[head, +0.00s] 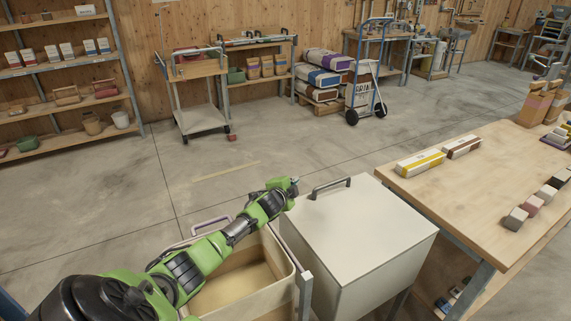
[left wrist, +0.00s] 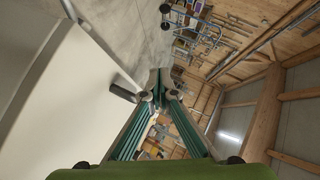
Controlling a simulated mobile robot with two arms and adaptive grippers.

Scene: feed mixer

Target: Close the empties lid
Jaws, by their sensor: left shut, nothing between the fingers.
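The pale lid (head: 362,222) lies flat on top of a white box (head: 385,268) in the head view, with no gap that I can make out. A dark bar handle (head: 330,187) stands at its far edge. In the left wrist view the pale lid surface (left wrist: 50,90) fills the left side, with the dark handle (left wrist: 124,92) beside my fingertips. My left gripper (head: 294,186) is at the lid's far left corner, left of the handle; its fingers (left wrist: 158,95) are shut and empty. Contact with the handle cannot be told. My right gripper is not in view.
An open beige bin (head: 298,262) stands left of the white box, under my left arm. A wooden table (head: 480,180) with boxes and small blocks is close on the right. Open floor (head: 130,205) lies beyond, with carts and shelves by the wall.

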